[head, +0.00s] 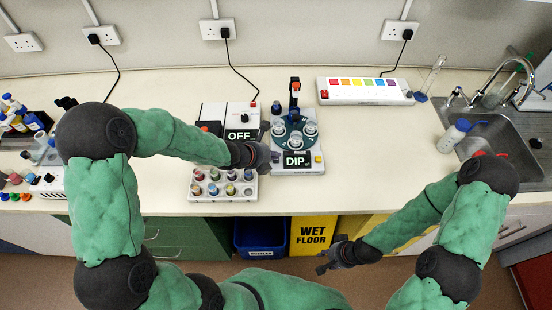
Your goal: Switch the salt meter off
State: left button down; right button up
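No label reading salt meter is legible. A white instrument with a blue carousel of clear cups (311,167) has a display reading DIP, a dark upright column and a yellow button. Beside it on the left, a white box (213,110) has a display reading OFF, a black knob and a red button. I cannot tell for certain which is the salt meter. My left gripper (268,152) is over the gap between them, just left of the DIP display; its fingers are too dark to read, and contact is unclear. My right gripper (328,255) is open and empty, in front of the bench edge.
A rack of coloured-cap vials (222,195) stands below my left forearm. A colour-strip box (362,90) is at the back right, near a wash bottle (452,137) and the sink (510,140). A yellow wet floor sign (313,235) stands below. The bench right of the DIP instrument is clear.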

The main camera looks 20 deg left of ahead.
dwell(0.3)
pick_arm(q)
jog(key=shift+r+p, duration=0.65)
jog(key=shift+r, duration=0.2)
jog(key=shift+r, duration=0.1)
notch_tip(320, 180, up, 6)
jog(key=p, duration=0.4)
jog(key=shift+p, duration=0.3)
dwell(2.0)
